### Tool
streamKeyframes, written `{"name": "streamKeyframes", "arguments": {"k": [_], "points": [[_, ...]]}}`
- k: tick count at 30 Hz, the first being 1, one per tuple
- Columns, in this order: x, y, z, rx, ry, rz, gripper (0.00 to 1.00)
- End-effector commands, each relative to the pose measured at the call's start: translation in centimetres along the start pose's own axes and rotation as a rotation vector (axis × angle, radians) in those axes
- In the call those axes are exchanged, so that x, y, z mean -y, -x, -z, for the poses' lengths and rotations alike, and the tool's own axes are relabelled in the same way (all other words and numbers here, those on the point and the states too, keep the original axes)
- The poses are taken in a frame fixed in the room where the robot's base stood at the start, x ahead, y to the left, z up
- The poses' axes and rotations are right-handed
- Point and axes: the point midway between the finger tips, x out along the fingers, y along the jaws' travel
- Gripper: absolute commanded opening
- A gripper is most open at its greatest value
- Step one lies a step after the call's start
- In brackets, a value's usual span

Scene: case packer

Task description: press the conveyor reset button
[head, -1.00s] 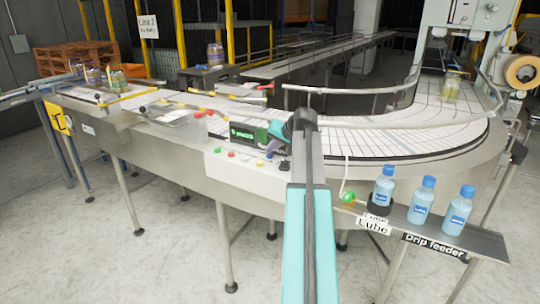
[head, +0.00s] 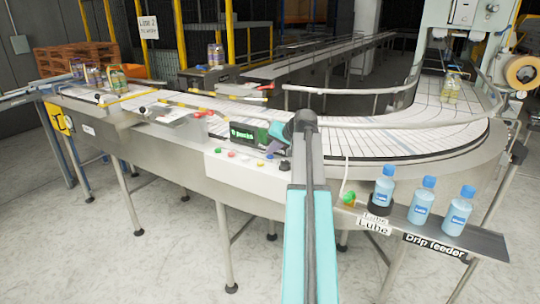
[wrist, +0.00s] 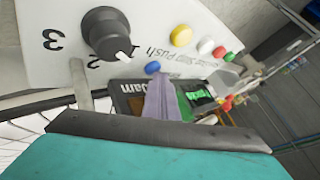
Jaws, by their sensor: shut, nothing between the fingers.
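The control panel (head: 245,170) is white and sits on the conveyor's near side. Its row of green, red, white and yellow buttons also shows in the wrist view, with a blue button (wrist: 152,67) set apart from the row. I cannot read which button is labelled reset. The black knob (wrist: 110,35) is to the left in the wrist view. My gripper (wrist: 160,82) is shut and empty, its purple-grey fingers pointing at the panel close to the blue button. I cannot tell whether they touch it. In the head view my gripper (head: 273,150) is partly hidden by my arm.
A green display (head: 243,134) stands behind the buttons. Blue bottles (head: 421,202) stand on the drip feeder shelf at the right. Several bottles (head: 115,77) are on the conveyor at the far left, and one (head: 449,88) is on the far right curve.

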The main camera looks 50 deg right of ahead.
Motion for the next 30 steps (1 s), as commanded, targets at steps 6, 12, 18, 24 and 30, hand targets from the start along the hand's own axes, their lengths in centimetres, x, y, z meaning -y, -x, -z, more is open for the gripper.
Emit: {"name": "streamKeyframes", "arguments": {"k": [6,12,18,24,30], "points": [[0.2,0.3,0.2,0.001,0.0,-0.001,0.0],[0.6,0.8,0.6,0.001,0.0,-0.001,0.0],[0.9,1.3,0.9,0.001,0.0,0.0,0.0],[0.9,1.3,0.9,0.001,0.0,0.0,0.0],[1.0,1.3,1.0,0.001,0.0,0.0,0.0]]}}
